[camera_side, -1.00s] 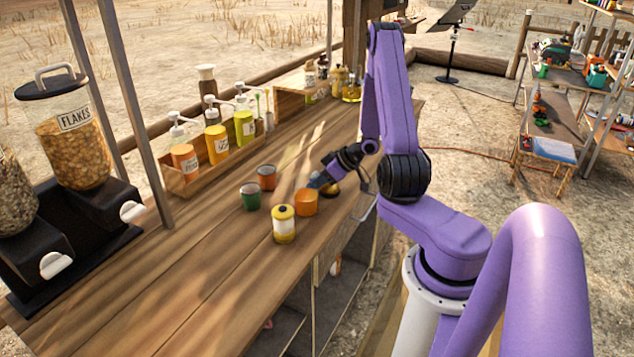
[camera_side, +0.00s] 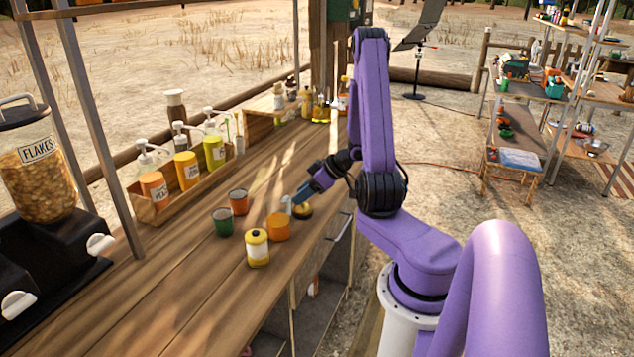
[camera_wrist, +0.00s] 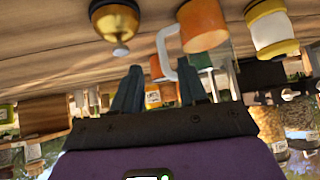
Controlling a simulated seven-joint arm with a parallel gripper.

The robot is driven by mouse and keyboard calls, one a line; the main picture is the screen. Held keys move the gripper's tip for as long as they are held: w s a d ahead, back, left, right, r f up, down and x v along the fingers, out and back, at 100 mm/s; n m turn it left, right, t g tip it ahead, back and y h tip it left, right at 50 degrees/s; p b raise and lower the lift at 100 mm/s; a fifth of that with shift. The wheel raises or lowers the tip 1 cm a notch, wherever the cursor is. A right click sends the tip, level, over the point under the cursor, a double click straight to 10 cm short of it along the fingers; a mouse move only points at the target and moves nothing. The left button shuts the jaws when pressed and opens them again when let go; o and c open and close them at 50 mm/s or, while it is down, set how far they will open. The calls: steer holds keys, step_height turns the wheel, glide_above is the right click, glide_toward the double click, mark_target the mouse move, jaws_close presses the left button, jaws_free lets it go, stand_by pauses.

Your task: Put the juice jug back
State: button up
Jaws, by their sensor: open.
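The orange jug with a white handle (camera_side: 278,227) stands upright on the wooden counter; no juice label shows, but it is the likeliest juice jug. The wrist view, which looks inverted, shows the orange jug (camera_wrist: 204,24) and its pale handle (camera_wrist: 165,48) just beyond my fingertips. My gripper (camera_side: 299,197) is low above the counter, beside the handle side of the jug. In the wrist view its two fingers (camera_wrist: 162,78) are apart with nothing held between them.
A brass-coloured round pot (camera_side: 303,211) stands close by. A yellow-and-white canister (camera_side: 257,248), green cup (camera_side: 223,222) and rust-coloured cup (camera_side: 239,202) are near the jug. A wooden bottle tray (camera_side: 160,205) lines the far edge.

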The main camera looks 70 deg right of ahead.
steer(key=v, duration=0.6)
steer(key=w+a+r+n+h, duration=0.1)
steer(key=w+a, duration=0.1)
steer(key=w, duration=0.1)
steer(key=w+a+n+g+h, duration=0.1)
steer(key=w+a, duration=0.1)
steer(key=w, duration=0.1)
steer(key=w+a+r+n, duration=0.1)
steer(key=w+a, duration=0.1)
steer(key=w, duration=0.1)
steer(key=shift+a+r+h, duration=0.1)
steer(key=shift+r+h, duration=0.25)
steer(key=shift+h, duration=0.05)
steer(key=s+a+r+n+g, duration=0.1)
steer(key=s+a+r+n, duration=0.15)
steer(key=a, duration=0.65)
steer(key=s+a+r+n+g, duration=0.1)
steer(key=s+a+g, duration=0.15)
steer(key=a, duration=0.65)
steer(key=s+a+r+n+g, duration=0.1)
steer(key=s+a+n+g, duration=0.1)
steer(key=s, duration=0.7)
steer(key=s+a+r+n+g, duration=0.1)
steer(key=s+a, duration=0.4)
steer(key=s, duration=0.5)
steer(key=shift+s+a+n+g+y, duration=0.2)
steer(key=shift+a+n+g+y, duration=0.05)
steer(key=shift+n+g+y, duration=0.25)
